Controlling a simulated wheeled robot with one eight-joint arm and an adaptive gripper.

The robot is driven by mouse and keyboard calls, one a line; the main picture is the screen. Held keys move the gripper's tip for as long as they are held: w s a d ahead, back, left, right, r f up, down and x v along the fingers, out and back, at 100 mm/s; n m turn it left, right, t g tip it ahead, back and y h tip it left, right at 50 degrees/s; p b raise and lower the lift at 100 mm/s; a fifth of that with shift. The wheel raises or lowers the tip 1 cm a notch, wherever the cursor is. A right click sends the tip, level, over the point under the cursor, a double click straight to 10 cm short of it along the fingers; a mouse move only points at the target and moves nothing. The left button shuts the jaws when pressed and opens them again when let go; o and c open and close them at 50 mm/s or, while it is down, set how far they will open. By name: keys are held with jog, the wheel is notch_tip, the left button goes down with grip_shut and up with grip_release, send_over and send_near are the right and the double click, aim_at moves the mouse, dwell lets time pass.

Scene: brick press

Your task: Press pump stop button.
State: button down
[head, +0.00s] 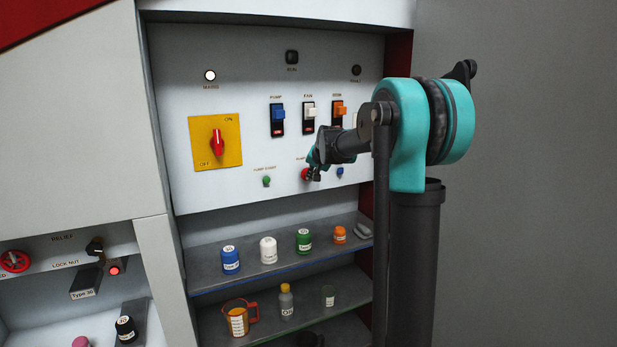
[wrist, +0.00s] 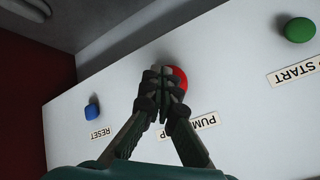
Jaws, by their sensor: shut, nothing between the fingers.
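The red pump stop button (head: 305,174) is on the white control panel, low and right of the green pump start button (head: 266,181). In the wrist view the red button (wrist: 181,80) shows partly behind my fingertips, and its label is partly covered by a finger. My gripper (head: 313,175) is shut and empty, with its tips (wrist: 164,75) over the left part of the button in the wrist view. I cannot tell whether the tips touch it. The green button also shows in the wrist view (wrist: 299,30).
A blue reset button (head: 340,172) is close on the right. Above are the pump switch (head: 277,118), the fan switch (head: 309,117), an orange switch (head: 339,110) and a red rotary knob (head: 217,143) on a yellow plate. Shelves below hold several jars and a jug (head: 237,318).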

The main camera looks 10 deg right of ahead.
jog(key=shift+s+d, duration=0.25)
jog(key=shift+s, duration=0.45)
jog(key=s, duration=0.1)
jog(key=s+d, duration=0.1)
jog(key=s, duration=0.2)
jog(key=shift+s+d, duration=0.3)
jog(key=shift+s, duration=0.1)
dwell(0.4)
jog(key=s+d+f+n+g, duration=0.1)
jog(key=s+f, duration=0.7)
jog(key=s, duration=0.5)
jog(key=s+d+f+n+g+h, duration=0.1)
jog(key=s+f+n+g, duration=0.1)
jog(key=s+f, duration=0.6)
jog(key=s+d+f+n+g, duration=0.1)
jog(key=s+f, duration=0.7)
jog(key=s, duration=1)
jog(key=shift+s+d+f+n+h, duration=0.2)
jog(key=shift+s+d+n+h, duration=0.1)
jog(key=shift+n+h, duration=0.15)
jog(key=shift+a, duration=0.15)
